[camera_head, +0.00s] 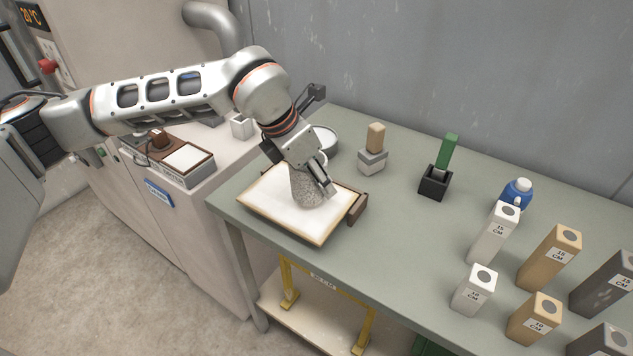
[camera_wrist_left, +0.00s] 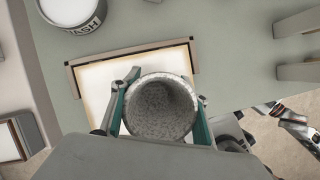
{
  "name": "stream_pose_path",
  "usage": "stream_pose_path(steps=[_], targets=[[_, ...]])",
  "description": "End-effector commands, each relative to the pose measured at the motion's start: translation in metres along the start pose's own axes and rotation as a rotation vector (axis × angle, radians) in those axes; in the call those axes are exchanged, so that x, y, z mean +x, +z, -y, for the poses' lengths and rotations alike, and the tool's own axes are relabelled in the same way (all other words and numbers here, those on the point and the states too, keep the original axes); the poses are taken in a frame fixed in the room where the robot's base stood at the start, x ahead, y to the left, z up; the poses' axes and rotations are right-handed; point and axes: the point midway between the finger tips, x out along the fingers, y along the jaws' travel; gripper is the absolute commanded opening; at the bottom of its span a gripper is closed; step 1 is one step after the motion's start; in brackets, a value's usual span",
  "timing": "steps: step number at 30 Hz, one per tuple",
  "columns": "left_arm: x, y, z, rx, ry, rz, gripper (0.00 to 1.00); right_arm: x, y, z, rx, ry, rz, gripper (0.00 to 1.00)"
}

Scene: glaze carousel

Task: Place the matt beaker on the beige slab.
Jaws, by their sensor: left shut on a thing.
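The matt beaker (camera_head: 306,189) is grey and speckled, and looks roughly upright. My left gripper (camera_head: 318,180) is shut on it, with a finger on each side of its wall. In the left wrist view the beaker (camera_wrist_left: 161,108) shows its open, empty mouth between the fingers (camera_wrist_left: 160,112). It is over the pale slab with beige edges (camera_head: 268,204), which also shows in the left wrist view (camera_wrist_left: 98,84). I cannot tell whether the beaker's base touches the slab.
A dark brown stop (camera_head: 357,208) borders the slab's right side. A round tub (camera_head: 325,140) stands behind. A wood-topped block (camera_head: 374,148), a green-handled tool in a black holder (camera_head: 437,175), a blue bottle (camera_head: 516,194) and several labelled blocks (camera_head: 494,234) stand farther right. The table's middle is clear.

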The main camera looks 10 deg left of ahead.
Motion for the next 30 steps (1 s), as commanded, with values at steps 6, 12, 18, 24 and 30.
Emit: stream_pose_path(steps=[6, 12, 18, 24, 30], targets=[[0.0144, -0.0061, -0.0003, 0.0, 0.001, 0.002, 0.15, 0.0005, -0.0003, -0.0005, -0.001, 0.001, -0.001, 0.4], [0.0149, -0.0064, -0.0002, 0.0, 0.001, 0.001, 0.15, 0.0007, -0.0004, -0.0006, -0.001, 0.001, -0.002, 0.4], [0.0166, -0.0076, 0.0, 0.0, 0.0, 0.0, 0.62, 0.0009, -0.0003, -0.0007, -0.002, 0.002, -0.002, 0.4], [0.0164, -0.0074, -0.0001, 0.0, 0.0, 0.0, 0.62, 0.0009, -0.0004, -0.0008, -0.002, 0.002, -0.002, 0.4], [0.0079, -0.0056, -0.0006, 0.0, 0.002, 0.002, 0.62, 0.0003, -0.0023, -0.0011, -0.001, 0.002, -0.004, 0.4]])
